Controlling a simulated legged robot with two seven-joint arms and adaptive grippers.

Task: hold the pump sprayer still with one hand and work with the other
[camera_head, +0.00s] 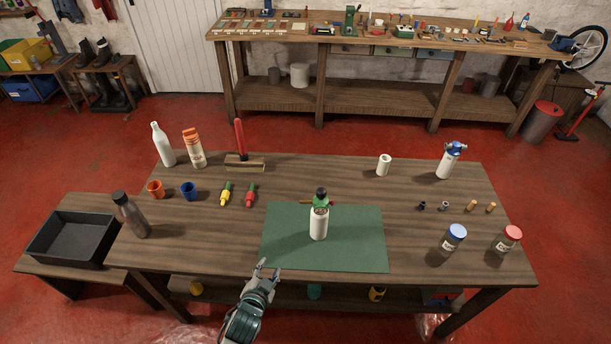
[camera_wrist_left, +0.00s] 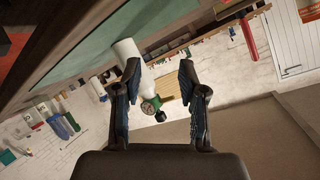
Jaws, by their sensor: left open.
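The pump sprayer (camera_head: 319,224) stands upright on the green mat (camera_head: 355,250) near the middle of the table. It has a white body, a green top and a dark knob. My left gripper (camera_head: 267,268) is open and empty at the table's front edge, to the front left of the sprayer and apart from it. In the left wrist view the pump sprayer (camera_wrist_left: 128,55) shows tilted beyond the open fingers (camera_wrist_left: 160,68), partly behind the left one. My right gripper is not in view.
Two jars, blue-lidded (camera_head: 452,238) and red-lidded (camera_head: 506,239), stand on the right, with small fittings behind. A grey bottle (camera_head: 130,215), cups and a red-handled brush (camera_head: 242,150) are on the left. A blue-topped bottle (camera_head: 451,160) stands back right. The mat's right part is clear.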

